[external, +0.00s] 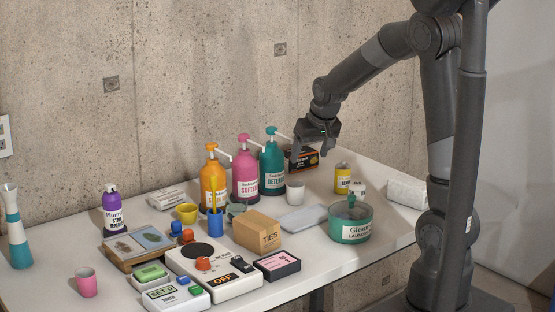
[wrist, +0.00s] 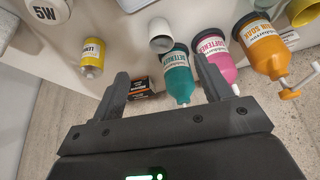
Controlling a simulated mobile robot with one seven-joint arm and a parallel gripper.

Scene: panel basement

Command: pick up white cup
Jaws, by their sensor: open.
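The white cup (external: 295,192) stands upright on the white table, in front of the teal pump bottle. In the wrist view the white cup (wrist: 160,36) shows near the top middle, beyond the fingertips and beside the teal bottle. My gripper (external: 316,148) is above the back of the table, over the dark box and higher than the cup. In the wrist view my gripper (wrist: 160,82) has its two fingers wide apart with nothing held between them.
Teal (external: 271,165), pink (external: 245,170) and orange (external: 213,180) pump bottles stand left of the cup. A dark box (external: 301,159) lies behind it. A yellow can (external: 342,180) and a green tub (external: 350,226) stand right. A cardboard box (external: 258,232) is in front.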

